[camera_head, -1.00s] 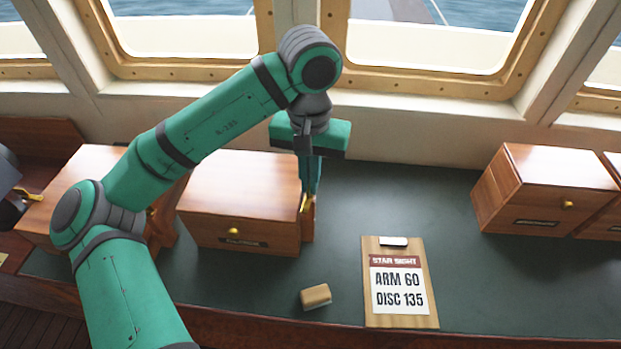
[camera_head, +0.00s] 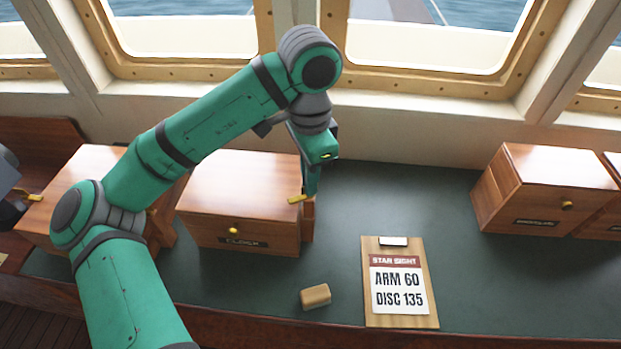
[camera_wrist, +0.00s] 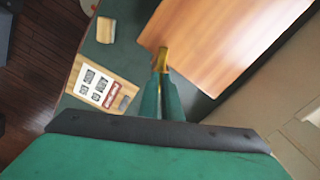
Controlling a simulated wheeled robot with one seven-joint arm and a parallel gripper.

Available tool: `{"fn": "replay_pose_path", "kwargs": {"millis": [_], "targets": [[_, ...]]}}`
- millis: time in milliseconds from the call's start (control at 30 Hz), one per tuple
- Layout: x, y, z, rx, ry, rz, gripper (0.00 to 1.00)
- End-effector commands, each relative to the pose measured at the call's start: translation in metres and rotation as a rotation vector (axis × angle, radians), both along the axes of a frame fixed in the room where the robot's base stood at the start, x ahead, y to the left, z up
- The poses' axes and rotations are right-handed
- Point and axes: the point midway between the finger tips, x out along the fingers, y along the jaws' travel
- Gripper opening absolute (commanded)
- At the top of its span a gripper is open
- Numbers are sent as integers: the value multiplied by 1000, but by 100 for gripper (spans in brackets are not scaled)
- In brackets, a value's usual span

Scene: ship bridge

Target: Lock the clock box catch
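The clock box (camera_head: 240,233), a wooden box with a brass knob and a "CLOCK" label, stands on the dark green counter. Its brass catch (camera_head: 296,199) is at the upper right side and lies nearly level, its end reaching over the box's edge. My gripper (camera_head: 311,188) points down at that side, turned about its own axis. In the wrist view my gripper's fingers (camera_wrist: 161,92) are close together on the brass catch (camera_wrist: 163,57). The finger contact is partly hidden in the head view.
A clipboard (camera_head: 400,318) reading "ARM 60, DISC 135" and a small tan block (camera_head: 315,296) lie in front. Another wooden box (camera_head: 546,190) stands at the right, one more (camera_head: 90,175) at the left.

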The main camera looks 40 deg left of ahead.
Motion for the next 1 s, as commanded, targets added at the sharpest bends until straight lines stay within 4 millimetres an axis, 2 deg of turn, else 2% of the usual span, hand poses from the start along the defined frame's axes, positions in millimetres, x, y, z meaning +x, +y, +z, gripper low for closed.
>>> {"fn": "replay_pose_path", "kwargs": {"millis": [200, 500, 1000], "targets": [[1, 1, 1, 1, -3, -192, 0], [1, 1, 1, 2, -4, -392, 0], [1, 1, 1, 3, -4, -503, 0]]}}
